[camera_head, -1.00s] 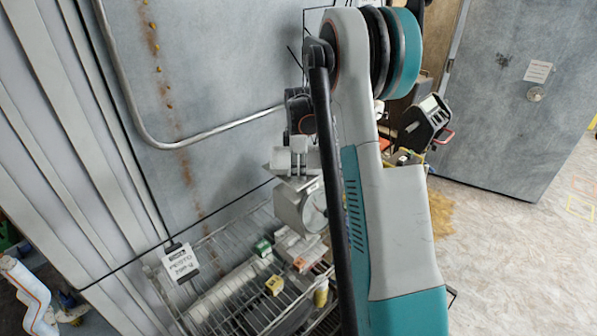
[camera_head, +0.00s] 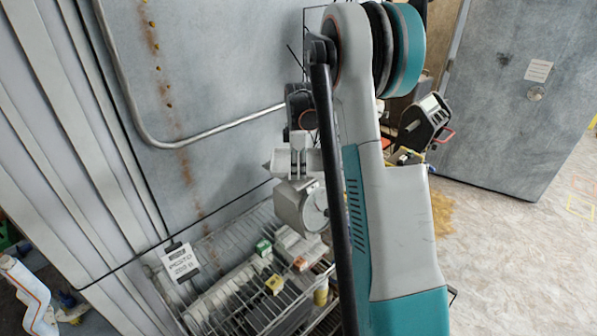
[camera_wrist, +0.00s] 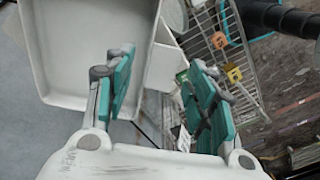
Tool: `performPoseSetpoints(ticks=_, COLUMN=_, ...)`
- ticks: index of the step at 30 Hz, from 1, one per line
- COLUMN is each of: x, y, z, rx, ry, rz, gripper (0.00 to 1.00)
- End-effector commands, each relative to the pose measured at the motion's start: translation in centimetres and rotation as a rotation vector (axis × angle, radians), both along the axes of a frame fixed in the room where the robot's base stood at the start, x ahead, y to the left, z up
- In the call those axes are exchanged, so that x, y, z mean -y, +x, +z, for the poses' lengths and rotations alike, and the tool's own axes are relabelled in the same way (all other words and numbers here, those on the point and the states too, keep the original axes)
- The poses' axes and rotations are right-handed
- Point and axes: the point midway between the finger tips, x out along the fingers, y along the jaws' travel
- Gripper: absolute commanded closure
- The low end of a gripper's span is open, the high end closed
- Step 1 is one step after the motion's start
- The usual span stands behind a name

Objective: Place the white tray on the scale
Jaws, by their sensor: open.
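The white tray (camera_wrist: 88,50) fills the upper left of the wrist view. In the head view the tray (camera_head: 284,164) appears at the top of the scale (camera_head: 298,206), which has a round dial facing right. I cannot tell whether tray and scale touch. My gripper (camera_wrist: 162,85) is open, with teal finger pads. Its left finger overlaps the tray interior, and its right finger is to the right of the tray's near-side wall. In the head view my gripper (camera_head: 300,148) is above the tray, partly hidden by my arm.
A wire rack (camera_head: 225,290) below holds small boxes (camera_head: 265,247) and a yellow item (camera_head: 275,284). A metal wall with a bent pipe (camera_head: 185,143) stands behind. Open floor (camera_head: 520,250) lies at right.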

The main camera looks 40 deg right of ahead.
Motion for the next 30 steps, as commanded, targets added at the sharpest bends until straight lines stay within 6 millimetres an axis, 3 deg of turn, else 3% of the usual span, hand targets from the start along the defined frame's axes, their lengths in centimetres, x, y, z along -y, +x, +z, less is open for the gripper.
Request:
performPoseSetpoints(ticks=9, x=0.0, y=0.0, z=6.4, rx=0.000, ry=0.000, rz=0.000, gripper=0.49)
performPoseSetpoints(ticks=15, x=0.0, y=0.0, z=8.9, rx=0.000, ry=0.000, rz=0.000, gripper=0.49)
performPoseSetpoints(ticks=30, x=0.0, y=0.0, z=9.7, rx=0.000, ry=0.000, rz=0.000, gripper=0.49)
